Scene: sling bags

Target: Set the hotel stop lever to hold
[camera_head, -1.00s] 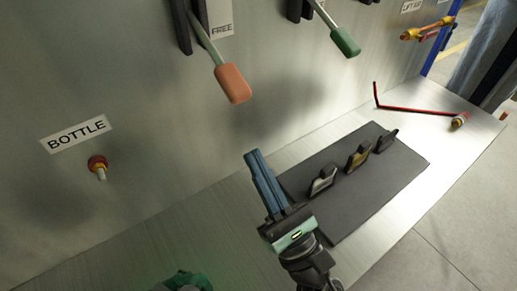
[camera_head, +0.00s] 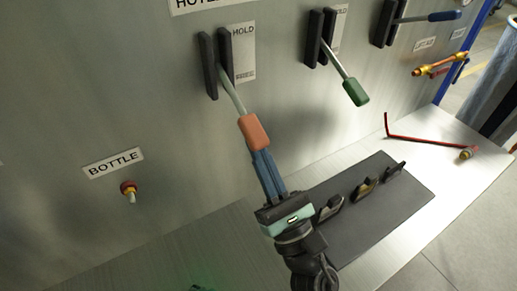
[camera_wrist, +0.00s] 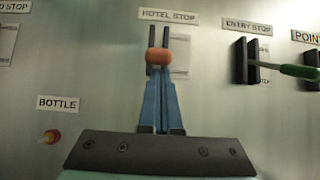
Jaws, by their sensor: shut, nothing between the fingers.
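The hotel stop lever has an orange handle (camera_head: 253,132) on a pale rod. It comes out of a black slotted bracket (camera_head: 208,66) on the metal panel and slants downward, towards the lower end of its plate. The plate (camera_head: 243,50) reads HOLD at its top; its lower print is too small to read. My gripper (camera_head: 260,156) is shut and empty, its blue fingers pointing up directly below the handle. In the wrist view the orange handle (camera_wrist: 159,57) sits at the fingertips under the HOTEL STOP label (camera_wrist: 169,15). I cannot tell whether they touch.
A green-handled lever (camera_head: 355,92) and a blue-handled lever (camera_head: 443,16) stand to the right. A red-yellow knob (camera_head: 129,191) is under the BOTTLE label. A dark mat (camera_head: 400,205) with several clips and a red bent rod (camera_head: 430,138) lie on the bench.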

